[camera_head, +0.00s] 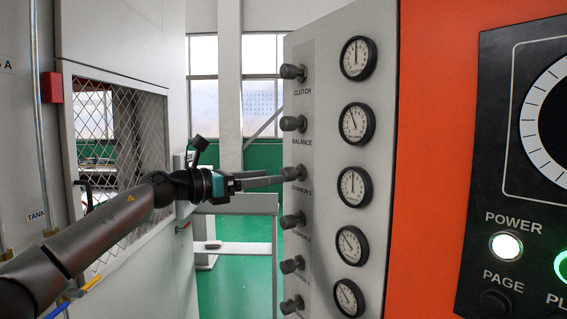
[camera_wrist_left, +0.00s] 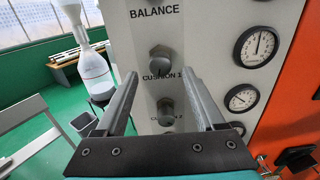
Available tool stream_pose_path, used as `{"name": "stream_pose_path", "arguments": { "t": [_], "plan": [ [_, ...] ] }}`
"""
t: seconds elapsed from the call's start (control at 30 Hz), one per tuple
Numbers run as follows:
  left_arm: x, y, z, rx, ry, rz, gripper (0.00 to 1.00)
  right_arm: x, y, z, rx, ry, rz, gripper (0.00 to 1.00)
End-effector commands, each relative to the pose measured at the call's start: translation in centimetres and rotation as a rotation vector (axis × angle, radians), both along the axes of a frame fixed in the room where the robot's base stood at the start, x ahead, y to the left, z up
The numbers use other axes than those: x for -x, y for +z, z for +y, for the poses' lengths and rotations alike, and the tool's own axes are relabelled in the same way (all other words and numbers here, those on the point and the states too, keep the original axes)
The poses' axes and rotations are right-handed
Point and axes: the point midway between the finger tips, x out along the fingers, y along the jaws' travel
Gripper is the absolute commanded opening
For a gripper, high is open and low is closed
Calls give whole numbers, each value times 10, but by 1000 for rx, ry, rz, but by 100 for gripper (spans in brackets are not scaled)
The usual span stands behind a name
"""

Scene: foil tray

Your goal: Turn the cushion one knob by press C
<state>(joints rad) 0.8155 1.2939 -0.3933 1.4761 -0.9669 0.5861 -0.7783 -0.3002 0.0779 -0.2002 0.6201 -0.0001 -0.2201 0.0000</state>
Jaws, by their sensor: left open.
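The cushion one knob (camera_head: 294,173) is the grey third knob from the top on the pale panel. In the left wrist view the same knob (camera_wrist_left: 161,58) sits above the label CUSHION 1. My left gripper (camera_head: 281,177) reaches in from the left, its fingertips at that knob. In the left wrist view the open left gripper (camera_wrist_left: 160,78) has one finger to each side, and the knob shows just beyond and between the tips. I cannot tell whether a finger touches it. My right gripper is not in view.
The balance knob (camera_head: 293,123) is just above and another knob (camera_head: 292,220) just below, both close to the fingers. Round gauges (camera_head: 353,187) line the panel's right side. A mesh-windowed cabinet (camera_head: 120,130) stands left.

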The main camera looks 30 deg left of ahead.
Motion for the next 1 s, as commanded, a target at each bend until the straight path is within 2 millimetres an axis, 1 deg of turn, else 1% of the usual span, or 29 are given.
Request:
{"name": "stream_pose_path", "arguments": {
  "t": [0.03, 0.1, 0.33, 0.5, 0.77, 0.87, 1.0],
  "plan": [
    [-8, 5, -5, 5, -3, -3, 71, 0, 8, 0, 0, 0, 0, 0],
    [-17, 4, -9, 4, -2, -2, 71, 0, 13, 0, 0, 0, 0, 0],
    [-40, 2, -19, 2, 0, -1, 71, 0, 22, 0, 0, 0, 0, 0],
    [-46, 1, -22, 0, 1, -1, 71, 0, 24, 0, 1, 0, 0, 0],
    [-47, 0, -22, -1, 1, 0, 71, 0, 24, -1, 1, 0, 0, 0],
    [-47, 0, -22, -1, 1, 0, 62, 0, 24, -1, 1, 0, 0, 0],
    [-47, 0, -22, -1, 1, 0, 46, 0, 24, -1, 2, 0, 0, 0]
  ]
}}
